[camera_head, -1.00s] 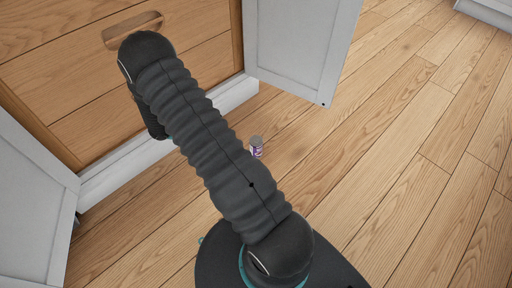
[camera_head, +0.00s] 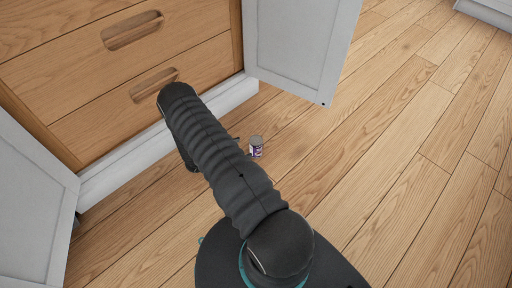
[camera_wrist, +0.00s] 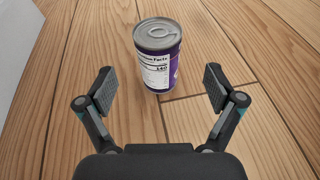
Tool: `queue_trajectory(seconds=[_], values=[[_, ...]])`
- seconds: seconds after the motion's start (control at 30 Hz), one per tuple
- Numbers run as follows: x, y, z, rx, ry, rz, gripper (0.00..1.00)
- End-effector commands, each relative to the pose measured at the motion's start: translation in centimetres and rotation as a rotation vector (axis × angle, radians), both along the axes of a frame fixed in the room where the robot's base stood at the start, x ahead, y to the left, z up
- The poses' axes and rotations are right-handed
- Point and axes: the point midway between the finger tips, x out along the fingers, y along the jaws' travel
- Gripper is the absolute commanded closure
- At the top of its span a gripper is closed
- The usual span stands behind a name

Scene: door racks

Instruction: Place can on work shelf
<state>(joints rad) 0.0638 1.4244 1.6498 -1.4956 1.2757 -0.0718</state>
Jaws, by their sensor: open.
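A small purple can (camera_head: 257,146) with a white label and a silver lid stands upright on the wooden floor, just in front of the cabinet. In the wrist view the can (camera_wrist: 158,55) stands ahead of my gripper (camera_wrist: 160,90), roughly centred between its two fingers. The fingers are wide apart and do not touch the can. In the head view my arm hides most of the gripper; only a dark tip shows beside the can. No work shelf can be made out in these views.
A wooden cabinet with drawers (camera_head: 150,60) stands at the back left. Its white doors stand open, one at the right (camera_head: 300,45) and one at the left (camera_head: 32,205). The plank floor (camera_head: 400,150) to the right is clear.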

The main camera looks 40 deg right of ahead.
Motion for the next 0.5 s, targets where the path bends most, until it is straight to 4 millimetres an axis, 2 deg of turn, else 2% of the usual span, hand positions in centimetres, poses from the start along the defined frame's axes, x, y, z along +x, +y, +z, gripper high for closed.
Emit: queue_trajectory(seconds=[0.1, 0.37, 0.5], values=[[-0.2, -1.5, -0.5, 0.000, -0.001, -0.003, 0.08], [-0.3, -3.1, -1.0, 0.000, 0.000, -0.002, 0.08], [-0.5, -5.0, -1.5, 0.000, -0.001, -0.003, 0.08]])
